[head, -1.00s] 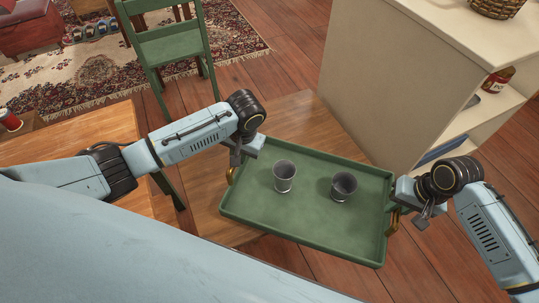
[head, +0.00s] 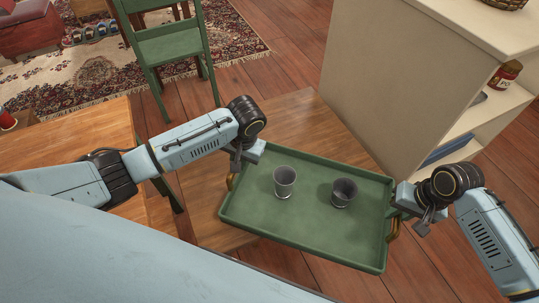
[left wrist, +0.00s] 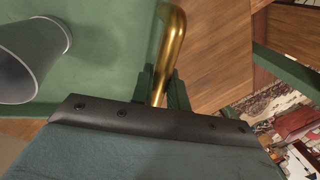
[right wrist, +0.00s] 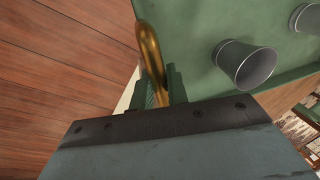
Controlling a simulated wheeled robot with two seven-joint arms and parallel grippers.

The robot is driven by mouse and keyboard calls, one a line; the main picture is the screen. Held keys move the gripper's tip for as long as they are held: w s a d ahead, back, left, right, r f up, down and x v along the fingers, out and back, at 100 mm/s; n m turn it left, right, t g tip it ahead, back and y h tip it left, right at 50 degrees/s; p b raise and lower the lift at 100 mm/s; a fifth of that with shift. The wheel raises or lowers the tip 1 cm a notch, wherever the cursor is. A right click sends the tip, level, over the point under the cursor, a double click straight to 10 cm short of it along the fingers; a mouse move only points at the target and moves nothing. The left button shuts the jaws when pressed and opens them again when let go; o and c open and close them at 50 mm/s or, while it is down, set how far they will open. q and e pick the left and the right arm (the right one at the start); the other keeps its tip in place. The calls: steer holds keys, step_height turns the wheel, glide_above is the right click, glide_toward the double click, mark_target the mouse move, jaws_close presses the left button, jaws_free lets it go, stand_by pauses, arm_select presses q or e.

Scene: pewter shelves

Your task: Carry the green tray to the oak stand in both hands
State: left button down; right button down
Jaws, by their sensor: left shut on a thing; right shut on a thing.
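The green tray (head: 300,222) is held out in front of me and looks roughly level. Two grey cups stand upright on it, a left one (head: 285,182) and a right one (head: 343,193). My left gripper (head: 235,172) is shut on the brass handle at the tray's left end; this handle (left wrist: 175,50) shows between the fingers in the left wrist view. My right gripper (head: 399,212) is shut on the right brass handle (right wrist: 150,55). A wooden top (head: 305,118), probably the oak stand, lies below and behind the tray. The tray hides part of it, and I cannot tell whether they touch.
A cream shelf unit (head: 400,70) stands close behind the tray's right side, with a jar (head: 505,75) on a shelf. A wooden table (head: 70,145) is at the left, beside a green chair (head: 170,48). A patterned rug (head: 235,35) lies behind.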

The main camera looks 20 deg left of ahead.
arm_select(q)
steer(key=c, duration=1.8)
jaws_free()
steer(key=shift+f, duration=0.15)
arm_select(e)
steer(key=c, duration=1.8)
jaws_free()
steer(key=shift+f, duration=0.1)
arm_select(q)
steer(key=o, duration=0.4)
arm_select(e)
steer(key=o, duration=0.4)
arm_select(q)
steer(key=shift+o, duration=0.2)
arm_select(e)
steer(key=shift+o, duration=0.2)
arm_select(q)
step_height(320, 180, up, 12)
steer(key=d, duration=0.2)
steer(key=shift+d, duration=0.2)
arm_select(e)
step_height(320, 180, up, 12)
steer(key=d, duration=0.2)
steer(key=shift+d, duration=0.2)
